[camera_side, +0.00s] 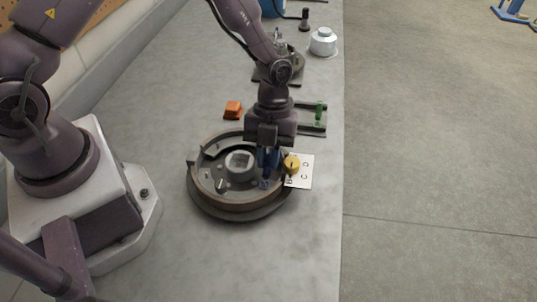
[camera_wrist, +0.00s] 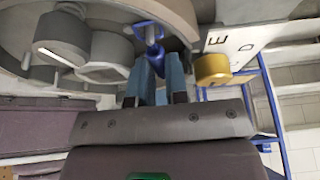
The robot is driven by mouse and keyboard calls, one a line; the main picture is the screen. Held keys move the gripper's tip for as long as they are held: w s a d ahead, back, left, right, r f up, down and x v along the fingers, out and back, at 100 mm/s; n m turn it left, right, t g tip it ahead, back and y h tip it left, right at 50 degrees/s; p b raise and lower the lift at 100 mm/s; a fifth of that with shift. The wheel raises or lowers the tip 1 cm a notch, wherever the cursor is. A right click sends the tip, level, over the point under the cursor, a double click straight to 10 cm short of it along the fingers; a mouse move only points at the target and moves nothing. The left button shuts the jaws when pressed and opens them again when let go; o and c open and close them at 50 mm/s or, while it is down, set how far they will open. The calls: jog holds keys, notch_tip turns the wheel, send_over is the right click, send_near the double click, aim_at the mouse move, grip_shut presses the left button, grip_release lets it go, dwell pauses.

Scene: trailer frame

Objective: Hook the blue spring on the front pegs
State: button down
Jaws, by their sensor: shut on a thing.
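A round drum assembly (camera_side: 200,200) lies on the bench with a raised rim and a grey hub (camera_side: 240,166) at its middle. My gripper (camera_side: 266,172) points down over the drum's right inner side, near the rim. Its two blue-grey fingers are close together in the wrist view (camera_wrist: 154,66). They are shut on the blue spring (camera_wrist: 150,30), which shows at and beyond the fingertips, close to the drum's parts. In the side view the spring (camera_side: 264,184) is small and partly hidden by the fingers. I cannot make out the front pegs or whether the spring touches them.
A yellow knob (camera_side: 292,164) and a white lettered plate (camera_side: 304,176) sit just right of the drum. An orange block (camera_side: 233,109) and a frame with a green piece (camera_side: 319,112) lie behind. A silver lidded part (camera_side: 323,42) stands farther back. The front bench is clear.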

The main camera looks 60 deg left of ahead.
jog(key=shift+f, duration=0.1)
dwell(0.3)
jog(key=c, duration=1.1)
grip_release()
jog(key=shift+c, duration=1.4)
jog(key=shift+r, duration=3.55)
